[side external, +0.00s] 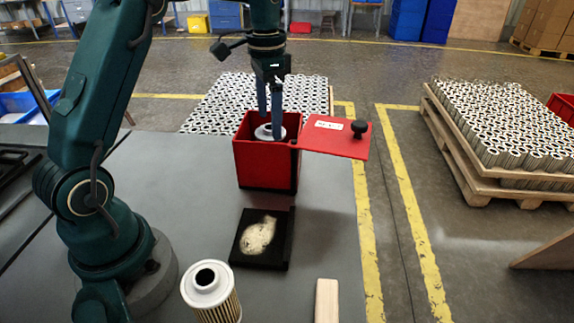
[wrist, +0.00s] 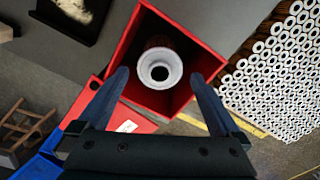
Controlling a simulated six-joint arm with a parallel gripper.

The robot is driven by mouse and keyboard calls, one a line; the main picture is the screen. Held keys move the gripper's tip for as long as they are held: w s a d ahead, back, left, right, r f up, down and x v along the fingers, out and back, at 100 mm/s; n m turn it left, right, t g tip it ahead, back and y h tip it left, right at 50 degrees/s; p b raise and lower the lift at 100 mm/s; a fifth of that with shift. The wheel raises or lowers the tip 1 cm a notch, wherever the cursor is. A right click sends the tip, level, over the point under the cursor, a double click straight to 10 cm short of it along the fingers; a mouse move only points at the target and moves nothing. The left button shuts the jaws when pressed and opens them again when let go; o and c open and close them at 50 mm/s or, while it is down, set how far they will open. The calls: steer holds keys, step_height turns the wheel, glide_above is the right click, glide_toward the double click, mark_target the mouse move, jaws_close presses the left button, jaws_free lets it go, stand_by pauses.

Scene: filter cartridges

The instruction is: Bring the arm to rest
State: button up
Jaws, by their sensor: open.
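The box's red lid (side external: 338,140) with a black knob is swung open to the right. A second filter cartridge (side external: 211,290) stands upright on the grey table (side external: 190,200) at the front.
A black tray (side external: 243,262) with a pale patch lies in front of the box. A wooden block (side external: 327,300) lies at the front edge. Pallets of many cartridges (side external: 500,125) stand on the floor behind and to the right. The table left of the box is clear.

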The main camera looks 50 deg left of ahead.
steer(key=shift+m+t, duration=0.4)
steer(key=shift+t, duration=0.4)
steer(key=d+r, duration=0.2)
steer(key=r, duration=0.1)
steer(key=s+d+r, duration=0.1)
steer(key=r, duration=0.1)
steer(key=shift+r, duration=0.2)
steer(key=s+d+r+t, duration=0.2)
steer(key=s+d+r, duration=0.25)
steer(key=s, duration=0.25)
steer(key=s+d+f+n+t, duration=0.2)
steer(key=s+f, duration=0.4)
steer(key=s, duration=0.3)
steer(key=shift+s+d+f+n, duration=0.25)
steer(key=shift+d+n, duration=0.6)
steer(key=shift+n, duration=0.35)
